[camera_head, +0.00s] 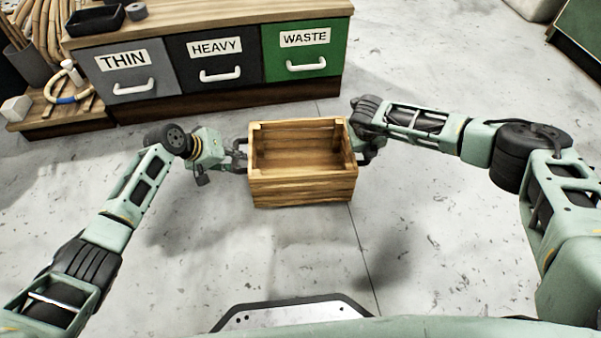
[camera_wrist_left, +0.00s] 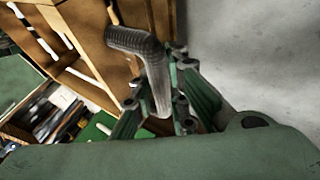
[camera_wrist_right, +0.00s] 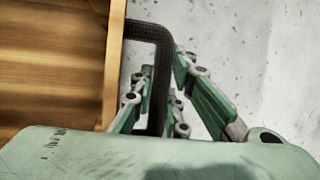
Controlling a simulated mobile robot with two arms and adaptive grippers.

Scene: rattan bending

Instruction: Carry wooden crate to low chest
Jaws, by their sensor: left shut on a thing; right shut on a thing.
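The wooden crate (camera_head: 302,190) is empty and hangs level between my two arms, in the middle of the head view. My left gripper (camera_head: 237,157) is shut on the crate's dark left handle, which also shows in the left wrist view (camera_wrist_left: 143,45). My right gripper (camera_head: 364,148) is at the crate's right side, partly hidden by its own wrist. In the right wrist view its fingers are shut on the dark right handle (camera_wrist_right: 158,75). The low chest (camera_head: 215,20) stands beyond the crate, with drawers labelled THIN, HEAVY and WASTE, all shut.
A black tray (camera_head: 95,19) and a dark roll (camera_head: 136,11) lie on the chest's left top; the top further right is clear. A low wooden platform (camera_head: 62,123) with rattan and a white bottle stands left. Bare concrete floor (camera_head: 430,230) surrounds the crate.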

